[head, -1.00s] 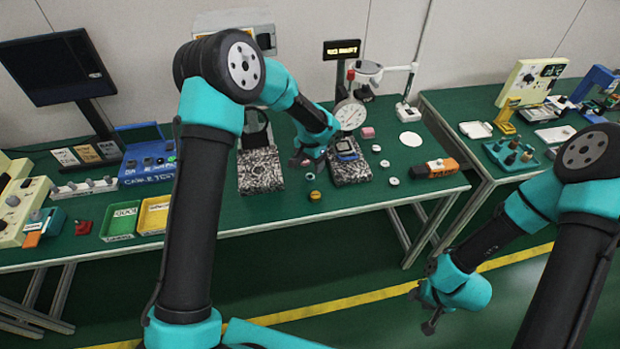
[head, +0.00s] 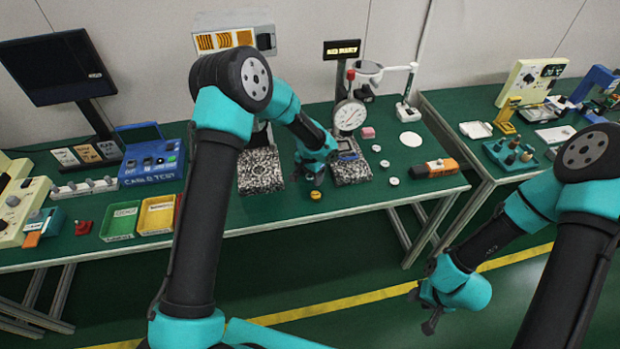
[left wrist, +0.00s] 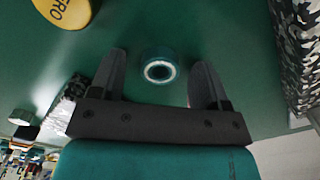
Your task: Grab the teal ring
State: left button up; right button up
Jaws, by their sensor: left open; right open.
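The teal ring (left wrist: 158,54) shows in the left wrist view, a small round piece with a pale inner edge on the green bench top. My left gripper (head: 315,179) is open, low over the bench. In the left wrist view its two fingers stand on either side of the ring, with a gap to each. The ring is just past the gripper body. In the head view the left gripper and arm hide the ring. My right gripper (head: 421,310) is open and empty, low at the right in front of the bench.
A yellow round piece marked ZERO (left wrist: 68,8) lies near the ring; it shows in the head view too (head: 316,195). Speckled stone blocks (head: 259,172) (head: 352,171) stand on both sides of the left gripper. A dial gauge (head: 349,117) stands behind. Small pale discs lie to the right.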

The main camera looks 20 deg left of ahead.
dwell(0.4)
pick_arm(q)
jog(key=c, duration=1)
jog(key=shift+r, duration=0.45)
notch_tip(320, 180, up, 3)
jog(key=shift+f, duration=0.15)
jog(key=s+d, duration=0.1)
jog(key=s, duration=0.4)
jog(key=s+d+r, duration=0.1)
jog(key=s+d, duration=0.1)
jog(key=s, duration=0.3)
jog(key=s+d, duration=0.1)
jog(key=s, duration=0.4)
jog(key=shift+s+d+r, duration=0.2)
jog(key=shift+d, duration=0.05)
